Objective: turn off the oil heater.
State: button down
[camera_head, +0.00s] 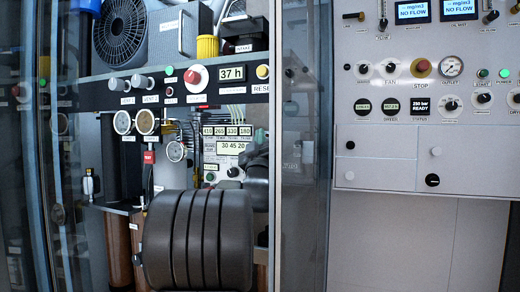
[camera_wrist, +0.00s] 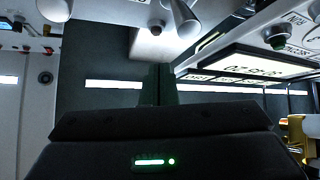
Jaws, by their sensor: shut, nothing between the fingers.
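No heater label is readable. A small light panel (camera_head: 222,164) in the head view, inside the cabinet, carries a row of small readouts, a display (camera_head: 233,148) reading "30 45 20", a green button (camera_head: 210,177) and a black knob (camera_head: 233,172). I cannot tell which control is the oil heater's. My gripper (camera_head: 256,162) is the dark shape at this panel's right edge, partly covering that side; its fingertips are unclear. In the wrist view, the dark gripper body fills the bottom, my gripper's shut fingers (camera_wrist: 164,82) look empty, and a lit display (camera_wrist: 255,68) is at right.
A dark ribbed body (camera_head: 198,240) fills the lower middle of the head view and hides what is behind. Gauges (camera_head: 146,122) and a red-capped valve line stand left. A bar with a red stop button (camera_head: 196,77) runs above. A control panel (camera_head: 425,140) is right.

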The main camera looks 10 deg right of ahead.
jog(key=shift+r+p, duration=0.4)
jog(key=shift+r, duration=1.45)
notch_tip(320, 180, down, 9)
jog(key=b, duration=0.3)
jog(key=shift+f, duration=0.2)
